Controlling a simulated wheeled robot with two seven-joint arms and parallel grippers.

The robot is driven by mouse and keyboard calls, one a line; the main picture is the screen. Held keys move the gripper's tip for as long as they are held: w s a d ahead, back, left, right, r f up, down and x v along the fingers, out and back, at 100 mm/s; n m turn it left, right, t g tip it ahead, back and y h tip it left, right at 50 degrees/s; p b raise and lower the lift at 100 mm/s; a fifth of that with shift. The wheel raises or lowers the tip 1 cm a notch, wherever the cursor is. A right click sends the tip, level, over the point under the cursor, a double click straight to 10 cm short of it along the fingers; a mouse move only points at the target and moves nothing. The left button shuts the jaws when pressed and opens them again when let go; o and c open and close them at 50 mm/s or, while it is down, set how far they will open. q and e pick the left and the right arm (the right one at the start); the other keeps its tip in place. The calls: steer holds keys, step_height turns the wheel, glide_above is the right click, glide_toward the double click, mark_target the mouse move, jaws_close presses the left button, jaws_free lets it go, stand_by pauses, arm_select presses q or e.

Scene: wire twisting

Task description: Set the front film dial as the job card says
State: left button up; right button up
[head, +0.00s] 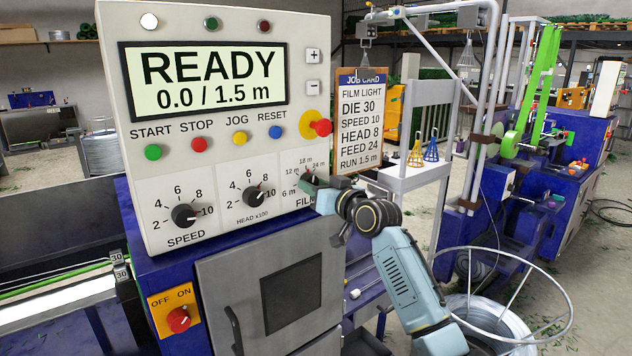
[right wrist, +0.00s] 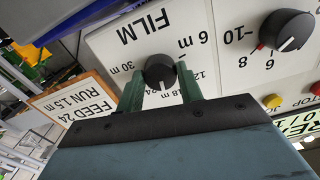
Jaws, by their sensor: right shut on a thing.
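The film dial (right wrist: 159,71) is a black knob on the white panel, with a scale from 6 m to 30 m around it. In the right wrist view its white line points toward the 18 m to 24 m side; the exact mark is unclear. My right gripper (head: 310,184) covers the dial in the head view. In the right wrist view its two green fingers (right wrist: 160,84) are shut on the knob, one on each side. The job card (head: 360,120) reads film light, die 30, speed 10, head 8, feed 24, run 1.5 m. My left gripper is out of view.
The head dial (head: 254,195) and the speed dial (head: 185,216) sit left of the film dial. Above them are several coloured buttons, a red emergency knob (head: 321,127) and a display (head: 205,81) reading READY, 0.0 / 1.5 m. A white stand (head: 415,180) is at the right.

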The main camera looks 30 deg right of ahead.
steer(key=m+p, duration=0.3)
steer(key=shift+r+m, duration=0.15)
steer(key=shift+m, duration=0.15)
steer(key=shift+a+m+p, duration=0.1)
steer(key=shift+m+p, duration=1.6)
steer(key=shift+m, duration=0.5)
steer(key=o, duration=1)
steer(key=s, duration=0.9)
steer(key=s+d+b, duration=0.1)
steer(key=s, duration=0.3)
steer(key=shift+s, duration=0.2)
steer(key=shift+f, duration=0.2)
